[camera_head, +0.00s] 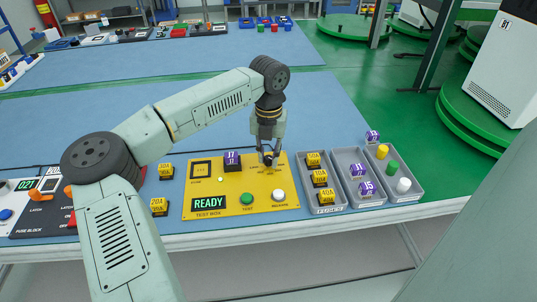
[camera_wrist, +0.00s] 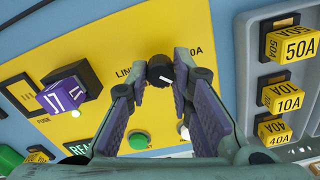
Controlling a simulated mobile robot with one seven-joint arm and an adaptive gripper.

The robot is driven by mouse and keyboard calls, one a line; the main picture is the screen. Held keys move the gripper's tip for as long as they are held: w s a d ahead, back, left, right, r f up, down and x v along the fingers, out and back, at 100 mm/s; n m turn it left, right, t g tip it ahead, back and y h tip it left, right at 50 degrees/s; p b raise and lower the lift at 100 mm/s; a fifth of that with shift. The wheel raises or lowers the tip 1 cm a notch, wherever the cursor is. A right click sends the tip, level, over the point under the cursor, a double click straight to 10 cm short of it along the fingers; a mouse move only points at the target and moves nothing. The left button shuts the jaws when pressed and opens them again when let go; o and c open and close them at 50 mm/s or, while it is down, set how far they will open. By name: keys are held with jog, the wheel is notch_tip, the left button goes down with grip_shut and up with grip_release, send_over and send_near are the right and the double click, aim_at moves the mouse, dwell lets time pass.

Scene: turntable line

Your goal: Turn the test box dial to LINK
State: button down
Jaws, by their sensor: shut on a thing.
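The yellow test box (camera_head: 228,206) lies on the blue table, and its panel fills much of the wrist view (camera_wrist: 135,35). Its black dial (camera_wrist: 160,70) sits between the labels LIN(K) on the left and one ending in 0A on the right, both partly hidden. My gripper (camera_head: 268,157) points down at the dial from above. In the wrist view its fingertips (camera_wrist: 170,68) are shut on the dial, one on each side. Which label the dial points to is unclear.
The display (camera_head: 208,204) reads READY; a green button (camera_head: 246,198) and white button (camera_head: 278,195) are at the front. Grey trays (camera_head: 327,209) with fuses and pegs stand close on the right.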

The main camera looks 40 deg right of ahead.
jog(key=shift+m+b, duration=0.3)
jog(key=shift+f+m+b, duration=0.1)
jog(key=shift+m+b, duration=0.3)
jog(key=shift+m, duration=0.3)
jog(key=m+b, duration=0.1)
jog(key=m, duration=0.3)
jog(key=shift+b, duration=0.4)
jog(key=m, duration=0.4)
jog(key=shift+b, duration=0.35)
jog(key=m, duration=0.3)
jog(key=shift+m, duration=0.3)
jog(key=m, duration=0.9)
jog(key=shift+m, duration=2.3)
